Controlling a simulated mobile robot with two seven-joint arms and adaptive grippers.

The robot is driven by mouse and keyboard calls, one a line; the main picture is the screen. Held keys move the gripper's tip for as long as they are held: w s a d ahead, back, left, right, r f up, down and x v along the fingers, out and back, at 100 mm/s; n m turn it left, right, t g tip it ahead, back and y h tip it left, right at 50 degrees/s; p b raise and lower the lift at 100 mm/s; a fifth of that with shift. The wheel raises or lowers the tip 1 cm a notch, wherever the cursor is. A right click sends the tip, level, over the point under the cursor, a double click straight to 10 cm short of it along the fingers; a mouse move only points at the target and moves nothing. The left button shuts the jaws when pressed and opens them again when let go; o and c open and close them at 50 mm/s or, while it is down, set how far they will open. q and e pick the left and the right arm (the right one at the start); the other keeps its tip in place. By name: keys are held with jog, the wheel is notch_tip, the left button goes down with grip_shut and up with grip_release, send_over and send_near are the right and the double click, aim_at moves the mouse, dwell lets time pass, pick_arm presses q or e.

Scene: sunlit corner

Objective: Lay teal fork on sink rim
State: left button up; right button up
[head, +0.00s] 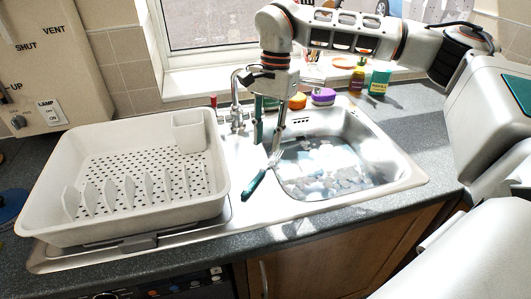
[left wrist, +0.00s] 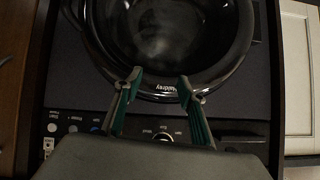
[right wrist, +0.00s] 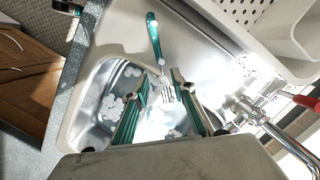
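The teal-handled fork (head: 255,184) lies at the left edge of the sink basin (head: 335,190), on the metal strip between the basin and the dish rack. My left gripper (left wrist: 160,76) is open and empty, in front of a dark round appliance door (left wrist: 170,85).
A white dish rack (head: 130,232) stands left of the basin. The tap (head: 235,105) stands behind, close to my right gripper. Suds lie in the basin. An orange sponge, a purple sponge (head: 323,96) and bottles (head: 379,82) stand behind the basin. The sink's front rim (head: 300,226) is clear.

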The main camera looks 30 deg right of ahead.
jog(key=shift+w+d+r, duration=0.1)
jog(key=shift+d+r, duration=0.1)
jog(key=shift+r, duration=0.85)
jog(key=shift+w+d+r, duration=0.1)
jog(key=shift+d+r, duration=0.05)
jog(key=shift+r, duration=0.9)
jog(key=shift+s, duration=0.1)
